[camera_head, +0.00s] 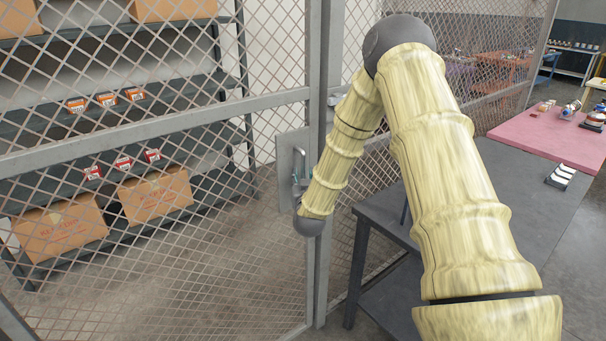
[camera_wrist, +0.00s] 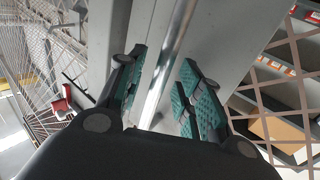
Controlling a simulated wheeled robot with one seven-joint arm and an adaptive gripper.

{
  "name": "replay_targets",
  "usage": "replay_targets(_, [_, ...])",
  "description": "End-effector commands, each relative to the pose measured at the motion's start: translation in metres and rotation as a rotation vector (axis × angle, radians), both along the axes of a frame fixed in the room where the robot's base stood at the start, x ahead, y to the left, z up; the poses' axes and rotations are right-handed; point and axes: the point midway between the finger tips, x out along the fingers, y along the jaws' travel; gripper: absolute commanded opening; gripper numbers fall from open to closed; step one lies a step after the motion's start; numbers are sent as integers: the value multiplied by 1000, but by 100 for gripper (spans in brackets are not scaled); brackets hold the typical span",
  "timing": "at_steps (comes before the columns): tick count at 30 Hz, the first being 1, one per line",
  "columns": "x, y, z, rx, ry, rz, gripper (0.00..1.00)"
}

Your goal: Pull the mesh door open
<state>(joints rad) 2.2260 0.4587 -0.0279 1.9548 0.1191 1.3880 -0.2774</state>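The mesh door (camera_head: 150,130), a grey frame with diamond wire mesh, fills the left of the head view. Its edge stands close beside the upright post, with no clear gap seen. A grey lock plate (camera_head: 285,155) with an upright metal handle is at that edge. In the wrist view the shiny handle bar (camera_wrist: 168,70) runs between the green-padded fingers of my gripper (camera_wrist: 163,62). The fingers are apart, one on each side of the bar, with space showing around it. In the head view my arm's end mostly hides the gripper.
Shelves with cardboard boxes (camera_head: 157,194) and small orange boxes stand behind the mesh. The floor behind the door is clear.

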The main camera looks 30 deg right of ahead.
Motion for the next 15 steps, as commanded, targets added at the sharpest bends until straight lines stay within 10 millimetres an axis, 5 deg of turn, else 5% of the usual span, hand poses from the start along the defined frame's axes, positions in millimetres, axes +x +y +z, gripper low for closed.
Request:
replay_targets(13, [8, -5, -1, 0, 1, 0, 35])
replay_targets(15, [8, -5, -1, 0, 1, 0, 24])
